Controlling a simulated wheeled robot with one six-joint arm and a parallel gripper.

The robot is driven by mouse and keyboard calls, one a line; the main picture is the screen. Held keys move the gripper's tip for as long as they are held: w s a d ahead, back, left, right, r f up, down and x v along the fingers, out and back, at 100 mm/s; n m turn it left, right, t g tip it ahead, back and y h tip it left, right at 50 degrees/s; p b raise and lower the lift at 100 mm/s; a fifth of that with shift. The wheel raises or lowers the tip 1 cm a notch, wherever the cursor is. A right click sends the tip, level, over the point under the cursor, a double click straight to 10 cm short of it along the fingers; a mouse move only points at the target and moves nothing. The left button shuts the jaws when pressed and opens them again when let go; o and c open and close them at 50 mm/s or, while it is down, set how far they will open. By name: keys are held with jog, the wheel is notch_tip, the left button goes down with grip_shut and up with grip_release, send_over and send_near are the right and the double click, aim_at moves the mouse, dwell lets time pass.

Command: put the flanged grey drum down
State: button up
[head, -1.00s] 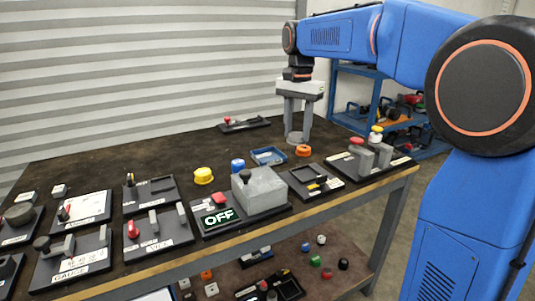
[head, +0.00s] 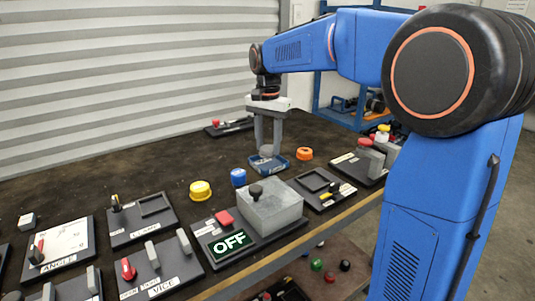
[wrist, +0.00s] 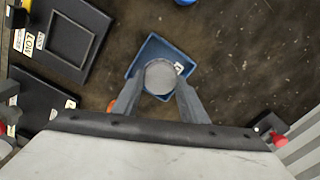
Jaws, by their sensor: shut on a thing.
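My gripper (head: 267,150) points straight down at the back of the workbench and is shut on the flanged grey drum (head: 266,151). In the wrist view, the drum's round grey top (wrist: 160,76) shows between my two fingertips (wrist: 158,92), inside the outline of the blue tray (wrist: 143,56). In the head view, the blue tray (head: 283,166) lies just below the drum. I cannot tell whether the drum touches the tray floor. My fingers hide part of the drum, and its flange is not clear.
A grey box (head: 271,209) and a slotted black panel (head: 320,187) lie in front. Bare bench top lies left of the tray.

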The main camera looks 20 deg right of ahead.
aim_at(268, 148)
jog(key=shift+f, duration=1.85)
jog(key=o, duration=0.8)
jog(key=shift+f, duration=0.1)
jog(key=shift+c, duration=0.2)
notch_tip(268, 148, up, 12)
